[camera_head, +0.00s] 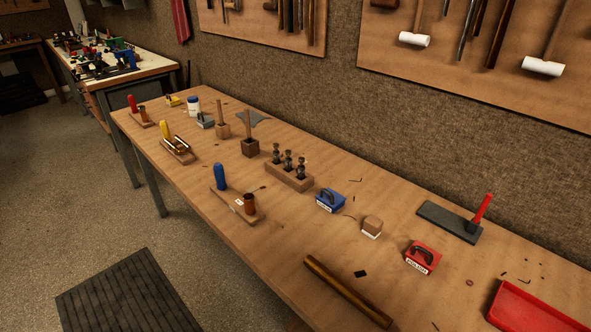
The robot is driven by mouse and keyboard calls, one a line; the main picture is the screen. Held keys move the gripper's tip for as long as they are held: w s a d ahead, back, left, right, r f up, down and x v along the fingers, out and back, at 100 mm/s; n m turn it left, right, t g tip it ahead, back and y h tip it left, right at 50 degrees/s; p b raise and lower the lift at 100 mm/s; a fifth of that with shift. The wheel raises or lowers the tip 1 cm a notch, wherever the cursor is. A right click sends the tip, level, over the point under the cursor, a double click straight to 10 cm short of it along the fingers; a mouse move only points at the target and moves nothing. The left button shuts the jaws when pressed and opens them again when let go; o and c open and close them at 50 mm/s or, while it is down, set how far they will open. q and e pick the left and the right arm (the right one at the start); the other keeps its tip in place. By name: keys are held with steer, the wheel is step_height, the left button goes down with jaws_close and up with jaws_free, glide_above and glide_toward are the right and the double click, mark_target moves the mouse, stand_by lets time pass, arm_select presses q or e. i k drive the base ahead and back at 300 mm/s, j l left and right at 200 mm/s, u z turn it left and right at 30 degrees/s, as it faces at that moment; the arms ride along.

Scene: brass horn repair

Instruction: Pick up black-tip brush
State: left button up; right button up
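I cannot surely tell which thing is the black-tip brush. A red-handled tool (483,208) leans upright at the right end of a dark grey slab (447,221); its lower end looks dark. Two thin wooden handles stand upright at the middle back, one in a dark brown block (250,147) and one in a lighter block (222,130). A wooden rack (288,178) holds three dark, upright pieces. Neither of my grippers shows in the head view.
The long wooden workbench (300,231) also bears a blue-handled tool stand (220,178), a blue box (329,200), a red box (422,257), a brass tube (347,291) and a red tray (530,308). Small dark scraps lie about. A tool-hung wall board (480,75) rises behind.

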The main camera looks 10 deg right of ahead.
mark_target(246, 111)
steer(key=i+j+z, duration=0.15)
steer(key=j, duration=0.2)
steer(key=i+j+z, duration=0.2)
steer(key=j, duration=0.15)
steer(key=i+j+z, duration=0.15)
steer(key=j, duration=0.2)
steer(key=k, duration=0.05)
